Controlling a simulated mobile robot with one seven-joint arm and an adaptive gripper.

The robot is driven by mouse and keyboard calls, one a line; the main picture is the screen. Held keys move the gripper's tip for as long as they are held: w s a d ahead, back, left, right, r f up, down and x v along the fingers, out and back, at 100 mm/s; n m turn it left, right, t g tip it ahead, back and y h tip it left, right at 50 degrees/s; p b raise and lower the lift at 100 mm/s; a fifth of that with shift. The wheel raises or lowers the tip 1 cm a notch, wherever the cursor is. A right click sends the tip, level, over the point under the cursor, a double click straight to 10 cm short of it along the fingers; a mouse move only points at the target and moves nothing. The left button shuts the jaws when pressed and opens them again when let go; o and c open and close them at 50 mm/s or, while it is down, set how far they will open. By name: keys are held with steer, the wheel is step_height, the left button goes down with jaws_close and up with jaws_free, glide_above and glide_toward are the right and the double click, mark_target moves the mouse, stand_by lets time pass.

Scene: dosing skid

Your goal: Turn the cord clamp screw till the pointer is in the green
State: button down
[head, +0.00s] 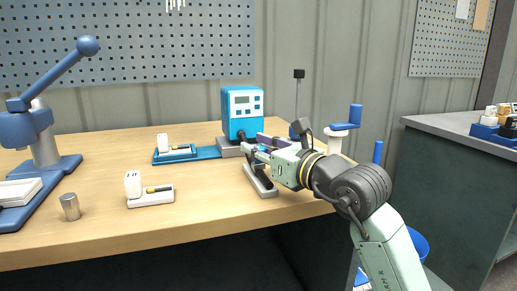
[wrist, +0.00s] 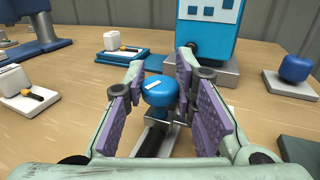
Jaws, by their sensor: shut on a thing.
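A round blue knob (wrist: 159,88) with a white mark on top sits on a small metal clamp (wrist: 172,125) over a dark cord-like part; I take it to be the cord clamp screw. My gripper (wrist: 163,92) is shut on this knob, its purple pads on either side. In the head view my gripper (head: 257,148) reaches in from the right, low over the grey clamp base (head: 258,184), and hides the knob. No green zone or pointer scale can be made out in either view.
A blue dosing unit (head: 242,112) with a display stands just behind the clamp. A blue tray (head: 190,155), a white block with a plug (head: 150,196), a metal cup (head: 70,206) and a blue lever press (head: 42,135) stand to the left. The bench's front middle is clear.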

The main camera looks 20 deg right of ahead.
steer(key=m+h+b, duration=0.2)
steer(key=h, duration=0.1)
steer(key=m+t+h, duration=0.1)
steer(key=shift+a+f+b, duration=0.15)
steer(key=shift+f+b, duration=0.1)
steer(key=shift+b, duration=0.15)
steer(key=shift+r+m+h+b, duration=0.2)
steer(key=shift+m+h+b, duration=0.3)
steer(key=shift+h, duration=0.7)
steer(key=c, duration=1.3)
jaws_free()
steer(key=shift+c, duration=0.2)
steer(key=s, duration=1.2)
steer(key=shift+d, duration=0.35)
